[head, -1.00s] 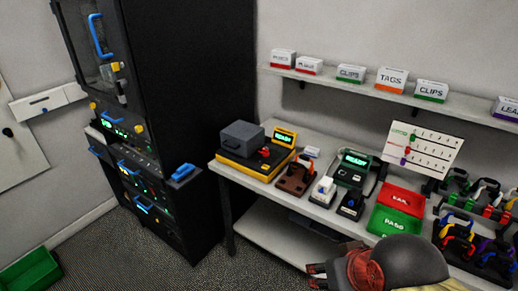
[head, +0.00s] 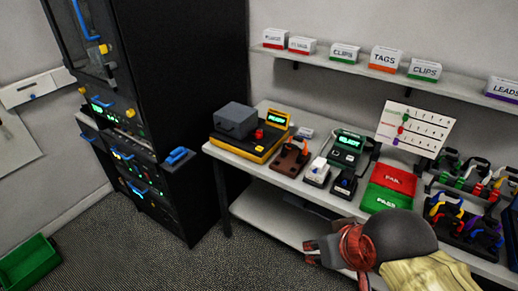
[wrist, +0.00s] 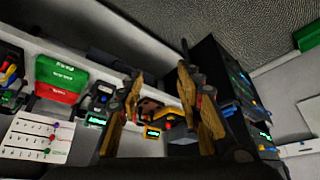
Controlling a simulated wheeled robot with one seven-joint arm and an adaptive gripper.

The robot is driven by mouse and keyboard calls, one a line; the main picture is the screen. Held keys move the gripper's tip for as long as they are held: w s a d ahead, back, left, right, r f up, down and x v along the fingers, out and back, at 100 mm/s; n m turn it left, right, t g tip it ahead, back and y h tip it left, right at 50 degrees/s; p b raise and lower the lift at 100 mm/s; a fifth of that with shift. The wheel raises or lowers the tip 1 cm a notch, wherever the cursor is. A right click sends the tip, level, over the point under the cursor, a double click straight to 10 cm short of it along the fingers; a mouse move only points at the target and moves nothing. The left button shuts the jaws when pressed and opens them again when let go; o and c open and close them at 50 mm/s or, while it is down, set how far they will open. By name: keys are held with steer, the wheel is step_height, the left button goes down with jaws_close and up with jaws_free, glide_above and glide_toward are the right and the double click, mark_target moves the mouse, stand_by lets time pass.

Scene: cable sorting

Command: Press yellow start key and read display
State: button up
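A yellow-and-black tester (head: 248,144) with a grey lid, a red button and a small yellow-framed display (head: 277,118) stands at the bench's left end. A dark green tester (head: 347,148) with a lit green display (head: 349,141) stands to its right. The display lettering is too blurred to read surely. I cannot single out a yellow start key; yellow knobs (head: 130,112) show on the black cabinet. My gripper (head: 312,251) is in front of the bench, apart from both testers. In the wrist view my gripper (wrist: 160,78) is open and empty, its fingers wide apart.
Red (head: 394,178) and green (head: 385,199) trays lie right of the testers, with coloured cable racks (head: 470,225) beyond. A shelf (head: 345,68) with labelled boxes runs above. The black cabinet (head: 190,90) stands left of the bench. A green bin (head: 28,265) lies on the floor.

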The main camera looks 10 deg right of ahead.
jaws_close()
stand_by(1.5)
